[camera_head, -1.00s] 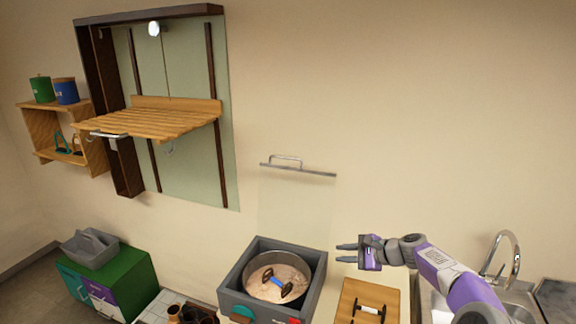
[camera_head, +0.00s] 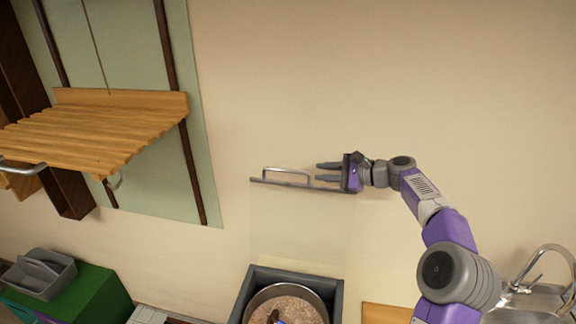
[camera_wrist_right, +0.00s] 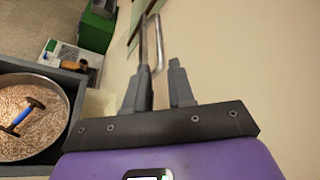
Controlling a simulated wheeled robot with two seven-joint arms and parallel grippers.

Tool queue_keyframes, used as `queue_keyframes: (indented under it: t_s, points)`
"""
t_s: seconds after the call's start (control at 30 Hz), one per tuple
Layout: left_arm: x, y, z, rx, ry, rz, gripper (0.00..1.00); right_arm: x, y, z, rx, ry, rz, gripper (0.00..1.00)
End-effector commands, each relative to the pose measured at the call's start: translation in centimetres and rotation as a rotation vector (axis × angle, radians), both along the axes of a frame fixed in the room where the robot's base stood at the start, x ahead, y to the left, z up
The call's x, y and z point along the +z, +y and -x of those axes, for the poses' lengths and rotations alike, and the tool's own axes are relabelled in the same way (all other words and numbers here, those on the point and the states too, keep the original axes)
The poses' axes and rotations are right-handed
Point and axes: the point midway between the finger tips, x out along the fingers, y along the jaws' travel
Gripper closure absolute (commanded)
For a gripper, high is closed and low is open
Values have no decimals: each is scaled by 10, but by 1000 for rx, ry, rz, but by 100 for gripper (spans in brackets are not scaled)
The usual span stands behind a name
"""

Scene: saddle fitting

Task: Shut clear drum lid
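The clear drum lid (camera_head: 300,225) stands raised against the wall, a see-through panel hard to make out. Its top rail carries a metal handle (camera_head: 287,171), which also shows beyond the fingers in the right wrist view (camera_wrist_right: 158,45). The drum (camera_head: 252,309) below is uncovered, a round metal pot in a grey box, holding grainy stuff. My right gripper (camera_head: 318,171) is at the right end of the rail, close to the handle; its fingers (camera_wrist_right: 160,80) are apart with nothing held. Whether they touch the rail I cannot tell. My left gripper is out of view.
A slatted wooden shelf (camera_head: 95,125) juts from the wall at left. A green cabinet (camera_head: 92,296) with a grey caddy (camera_head: 40,272) stands lower left. A blue-handled tool (camera_wrist_right: 22,115) lies in the drum. The wall between is clear.

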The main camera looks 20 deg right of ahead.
Motion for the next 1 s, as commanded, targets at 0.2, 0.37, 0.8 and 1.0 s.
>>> queue_keyframes:
  t_s: [0.2,0.37,0.8,1.0]
  points:
    - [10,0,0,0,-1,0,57,-11,29,-34,7,1,-3,77]
    - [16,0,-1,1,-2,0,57,-20,46,-57,6,1,-3,77]
    - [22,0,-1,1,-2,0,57,-29,62,-80,1,1,0,77]
    - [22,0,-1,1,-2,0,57,-29,62,-80,1,1,0,84]
